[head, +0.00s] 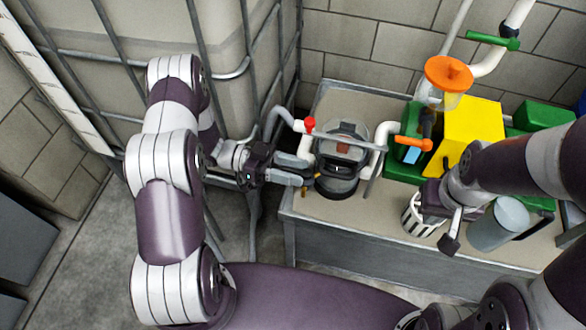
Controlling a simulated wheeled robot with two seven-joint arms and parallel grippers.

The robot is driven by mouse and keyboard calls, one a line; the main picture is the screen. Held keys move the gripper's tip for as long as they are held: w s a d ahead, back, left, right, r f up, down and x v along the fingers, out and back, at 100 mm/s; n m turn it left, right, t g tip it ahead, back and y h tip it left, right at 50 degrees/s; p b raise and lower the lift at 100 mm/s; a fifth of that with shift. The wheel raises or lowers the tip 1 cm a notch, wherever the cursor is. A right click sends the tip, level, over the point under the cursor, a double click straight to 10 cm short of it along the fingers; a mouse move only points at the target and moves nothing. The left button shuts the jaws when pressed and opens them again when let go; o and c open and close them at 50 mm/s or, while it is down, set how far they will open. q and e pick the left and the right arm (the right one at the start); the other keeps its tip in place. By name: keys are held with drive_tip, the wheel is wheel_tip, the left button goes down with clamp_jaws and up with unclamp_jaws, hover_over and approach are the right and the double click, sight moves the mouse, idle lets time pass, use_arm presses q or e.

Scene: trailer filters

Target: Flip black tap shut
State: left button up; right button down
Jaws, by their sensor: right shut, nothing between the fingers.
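I cannot make out a black tap handle for certain. A dark upright fitting (427,122) stands below the orange-topped filter, but I cannot tell whether it is the tap. My left gripper (308,172) reaches in from the left, its two pale fingers apart with a narrow gap. It is at the left side of the round black-and-grey pump (341,160), over the bench's left edge; whether it touches anything is unclear.
A caged tank (228,40) stands left.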

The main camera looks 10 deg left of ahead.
use_arm(q)
drive_tip(key=a, duration=1.2)
drive_tip(key=shift+w+a, duration=0.3)
drive_tip(key=shift+a, duration=0.05)
